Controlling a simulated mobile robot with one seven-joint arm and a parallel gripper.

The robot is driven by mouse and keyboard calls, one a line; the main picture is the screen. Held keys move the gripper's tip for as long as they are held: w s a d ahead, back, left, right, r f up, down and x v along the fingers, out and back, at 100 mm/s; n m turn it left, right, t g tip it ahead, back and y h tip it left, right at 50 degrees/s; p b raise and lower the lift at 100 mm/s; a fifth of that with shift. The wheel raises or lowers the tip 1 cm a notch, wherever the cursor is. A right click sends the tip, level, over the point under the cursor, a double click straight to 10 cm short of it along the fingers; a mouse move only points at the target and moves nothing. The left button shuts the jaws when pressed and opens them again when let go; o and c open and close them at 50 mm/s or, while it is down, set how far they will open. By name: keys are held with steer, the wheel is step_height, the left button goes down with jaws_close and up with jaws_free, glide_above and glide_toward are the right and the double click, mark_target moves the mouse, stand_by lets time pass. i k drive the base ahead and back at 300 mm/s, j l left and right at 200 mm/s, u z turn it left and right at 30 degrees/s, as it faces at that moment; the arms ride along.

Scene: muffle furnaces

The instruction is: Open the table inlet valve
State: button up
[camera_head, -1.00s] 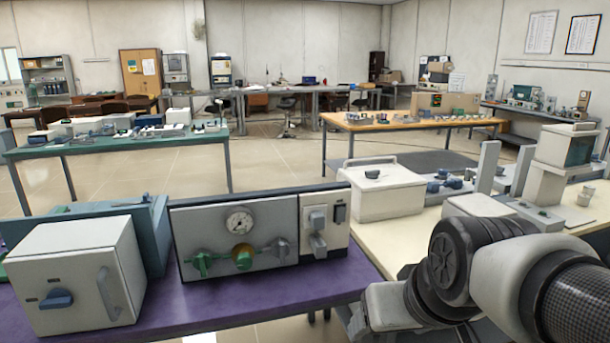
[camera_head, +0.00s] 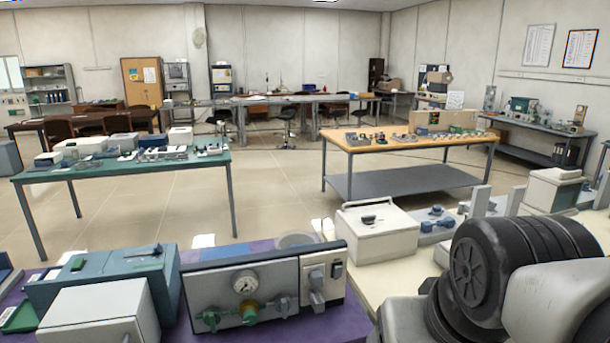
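A grey valve panel (camera_head: 243,293) stands on the purple-topped table (camera_head: 176,332) at the bottom centre. It carries a round pressure gauge (camera_head: 245,283). Below the gauge are a green valve handle (camera_head: 211,318) at left, a brass-and-green fitting (camera_head: 249,311) in the middle and a grey valve handle (camera_head: 284,304) at right, in a row along a green pipe. I cannot tell which is the inlet valve or how far it is turned. My arm fills the lower right, beside the panel and apart from it. My gripper is out of view.
A white box (camera_head: 93,316) and a blue-grey case (camera_head: 104,279) stand left of the panel. Grey switches (camera_head: 318,281) sit at its right end. A white lidded box (camera_head: 371,235) stands on the cream table behind. Open floor lies beyond.

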mark_target(212, 319)
steer(key=i+j+u, duration=0.1)
steer(key=j+u, duration=0.25)
steer(key=i+j+u, duration=0.1)
steer(key=j+u, duration=0.25)
steer(key=i+j+u, duration=0.2)
steer(key=j+u, duration=0.15)
